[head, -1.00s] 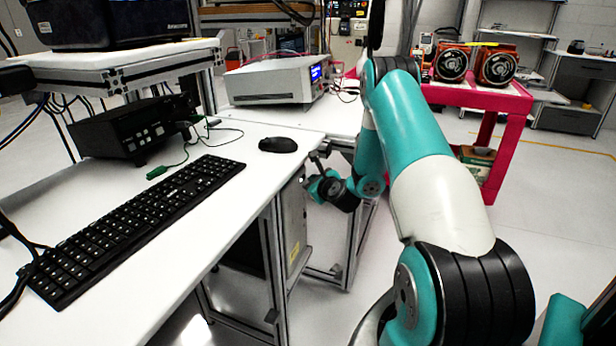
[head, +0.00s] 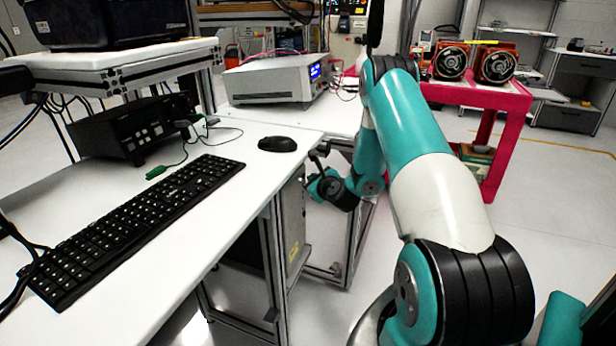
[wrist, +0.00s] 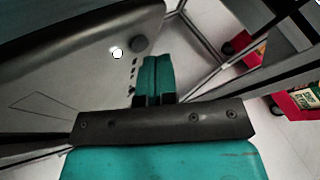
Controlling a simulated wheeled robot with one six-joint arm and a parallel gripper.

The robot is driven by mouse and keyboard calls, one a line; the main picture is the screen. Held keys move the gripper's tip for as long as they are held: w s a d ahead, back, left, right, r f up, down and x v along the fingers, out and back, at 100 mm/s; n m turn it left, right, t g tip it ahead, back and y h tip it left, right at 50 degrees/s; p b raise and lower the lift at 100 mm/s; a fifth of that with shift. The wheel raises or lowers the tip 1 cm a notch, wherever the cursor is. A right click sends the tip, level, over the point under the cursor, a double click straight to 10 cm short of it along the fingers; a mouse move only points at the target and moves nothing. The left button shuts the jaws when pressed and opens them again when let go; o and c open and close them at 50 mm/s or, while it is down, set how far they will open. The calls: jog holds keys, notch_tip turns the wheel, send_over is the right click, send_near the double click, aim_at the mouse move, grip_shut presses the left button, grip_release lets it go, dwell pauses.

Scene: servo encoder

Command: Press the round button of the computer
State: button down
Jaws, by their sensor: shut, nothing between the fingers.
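The computer (head: 294,225) is a grey metal case under the table's edge in the head view. In the wrist view its panel (wrist: 70,85) fills the left side. A round dark grey button (wrist: 139,44) shows on that panel, with a small bright white round spot (wrist: 117,53) just left of it. My gripper (wrist: 153,58) is shut and empty. Its teal fingertips lie just below and right of the button in the wrist view; I cannot tell whether they touch the panel. In the head view my gripper (head: 310,186) is beside the computer's front, partly hidden.
The white table (head: 215,215) above holds a black keyboard (head: 135,225) and a mouse (head: 277,144). Metal frame posts (head: 359,240) stand close around my wrist. A pink cart (head: 507,140) is behind my arm. Open floor lies to the right.

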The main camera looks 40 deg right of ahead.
jog(key=shift+w+a+r, duration=0.35)
jog(key=shift+w+r, duration=0.1)
jog(key=shift+w, duration=0.15)
jog(key=s+d+b, duration=0.2)
jog(key=s+b, duration=0.2)
jog(key=s, duration=0.1)
jog(key=shift+s+d+f, duration=0.3)
jog(key=shift+s, duration=0.05)
jog(key=shift+b, duration=0.3)
dwell(1.3)
jog(key=s+b, duration=0.1)
jog(key=s+d+b, duration=0.1)
jog(key=s+b, duration=0.2)
jog(key=b, duration=0.1)
jog(key=shift+s+d+f, duration=0.1)
jog(key=shift+s+d, duration=0.15)
jog(key=shift+d, duration=0.15)
